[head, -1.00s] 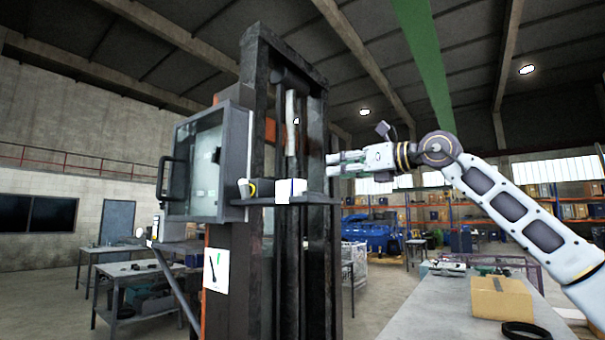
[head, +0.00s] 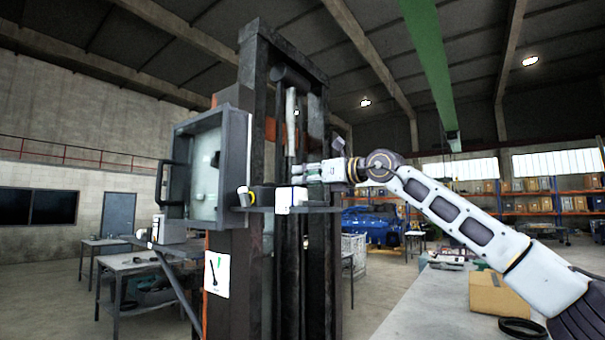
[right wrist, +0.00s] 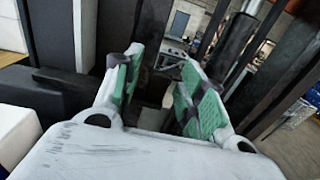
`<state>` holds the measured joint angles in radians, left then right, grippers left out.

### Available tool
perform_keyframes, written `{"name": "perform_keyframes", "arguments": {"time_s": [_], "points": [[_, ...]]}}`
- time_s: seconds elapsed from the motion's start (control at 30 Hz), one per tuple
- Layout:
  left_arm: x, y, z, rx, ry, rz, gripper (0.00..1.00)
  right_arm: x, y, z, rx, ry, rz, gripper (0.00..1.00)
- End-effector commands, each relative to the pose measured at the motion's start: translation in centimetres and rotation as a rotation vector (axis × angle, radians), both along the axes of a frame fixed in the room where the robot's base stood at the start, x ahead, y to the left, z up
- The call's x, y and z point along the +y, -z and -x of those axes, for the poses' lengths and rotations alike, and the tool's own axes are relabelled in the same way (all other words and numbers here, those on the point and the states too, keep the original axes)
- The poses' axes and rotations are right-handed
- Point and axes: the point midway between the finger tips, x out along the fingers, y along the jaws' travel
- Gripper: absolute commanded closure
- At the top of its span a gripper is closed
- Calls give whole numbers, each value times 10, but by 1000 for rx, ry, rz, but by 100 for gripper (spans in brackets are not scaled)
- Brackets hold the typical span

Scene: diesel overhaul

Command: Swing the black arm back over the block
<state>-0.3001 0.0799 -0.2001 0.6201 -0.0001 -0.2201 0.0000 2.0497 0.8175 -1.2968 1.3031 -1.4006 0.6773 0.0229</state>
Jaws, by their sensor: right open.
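My right gripper (head: 298,174) reaches in from the right, in front of the dark tall frame (head: 257,130). In the right wrist view its green-padded fingers (right wrist: 163,72) are apart with nothing between them. A dark upright cylinder (right wrist: 236,40) stands beyond the right finger. A black horizontal bar (head: 325,209) crosses the frame below the gripper and carries a white block (head: 288,197). A white block also shows at the left edge of the right wrist view (right wrist: 15,125). I cannot tell for sure which dark part is the black arm. My left gripper is out of view.
A dark-framed window panel (head: 207,165) juts out left of the frame. A sign (head: 216,275) with a lever picture hangs below it. A slanted dark bar (head: 180,290) stands lower left. A bench (head: 420,310) with a cardboard box (head: 499,294) and a black ring (head: 523,328) is at right.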

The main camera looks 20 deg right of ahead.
Motion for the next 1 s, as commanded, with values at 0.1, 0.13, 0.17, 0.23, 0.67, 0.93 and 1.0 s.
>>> {"name": "perform_keyframes", "arguments": {"time_s": [0.1, 0.13, 0.17, 0.23, 0.67, 0.93, 1.0], "points": [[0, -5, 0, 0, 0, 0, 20, 5, -1, -8, 2, 0, 0, 59], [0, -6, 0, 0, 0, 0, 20, 6, -1, -10, 2, 0, 0, 59], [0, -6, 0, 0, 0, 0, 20, 7, -1, -11, 1, 0, 1, 59], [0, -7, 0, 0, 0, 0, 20, 8, 0, -13, 1, 0, 0, 59], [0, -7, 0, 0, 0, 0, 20, 9, 1, -14, 1, 1, 0, 67], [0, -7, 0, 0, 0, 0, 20, 9, 1, -14, 1, 1, 1, 100], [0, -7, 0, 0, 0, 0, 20, 9, 1, -14, 1, 1, 1, 100]]}}
